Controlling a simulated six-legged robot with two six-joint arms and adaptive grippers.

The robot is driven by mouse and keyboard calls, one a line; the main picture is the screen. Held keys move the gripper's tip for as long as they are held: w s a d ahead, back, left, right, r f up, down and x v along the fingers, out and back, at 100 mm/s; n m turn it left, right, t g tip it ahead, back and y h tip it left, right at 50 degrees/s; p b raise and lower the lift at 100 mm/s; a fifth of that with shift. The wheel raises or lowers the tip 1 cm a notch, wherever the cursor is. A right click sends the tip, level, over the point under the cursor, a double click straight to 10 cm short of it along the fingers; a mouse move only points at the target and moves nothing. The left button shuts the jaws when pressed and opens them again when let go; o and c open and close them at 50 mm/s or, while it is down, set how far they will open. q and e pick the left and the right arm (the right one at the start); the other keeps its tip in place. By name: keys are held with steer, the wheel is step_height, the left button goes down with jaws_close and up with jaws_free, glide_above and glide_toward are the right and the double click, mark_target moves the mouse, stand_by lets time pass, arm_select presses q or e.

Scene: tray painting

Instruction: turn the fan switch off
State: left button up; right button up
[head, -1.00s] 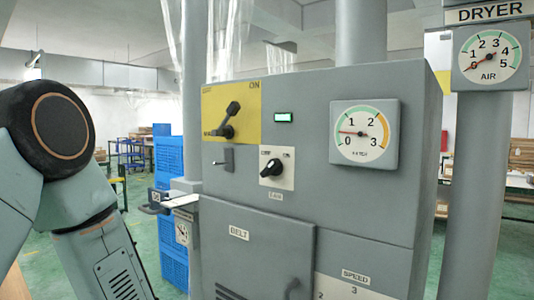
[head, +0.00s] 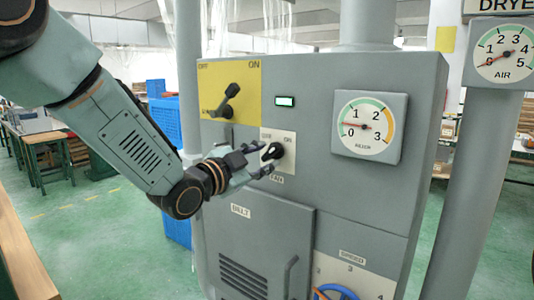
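The fan switch is a black rotary knob (head: 274,151) on a white plate (head: 288,160) on the grey machine's front. The plate reads ON at its right, and a fan label (head: 277,180) sits below. My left gripper (head: 264,160) comes in from the left, its fingers apart, one above the other, at the knob's left side. It looks open; whether the fingers touch the knob I cannot tell. The gripper partly hides the plate's left side. My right gripper is not in view.
A yellow plate with a black lever (head: 226,101) is above left of the knob. A green lamp (head: 285,101) is lit.

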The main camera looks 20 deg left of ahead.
arm_select(q)
steer(key=shift+w+d+r, duration=0.2)
steer(key=shift+w+d, duration=0.1)
steer(key=shift+w, duration=0.3)
steer(key=shift+w+d+f, duration=0.15)
steer(key=shift+w+f, duration=0.05)
steer(key=shift+w, duration=0.3)
steer(key=shift+s+r, duration=0.2)
steer(key=shift+s, duration=0.15)
steer(key=c, duration=0.5)
jaws_close()
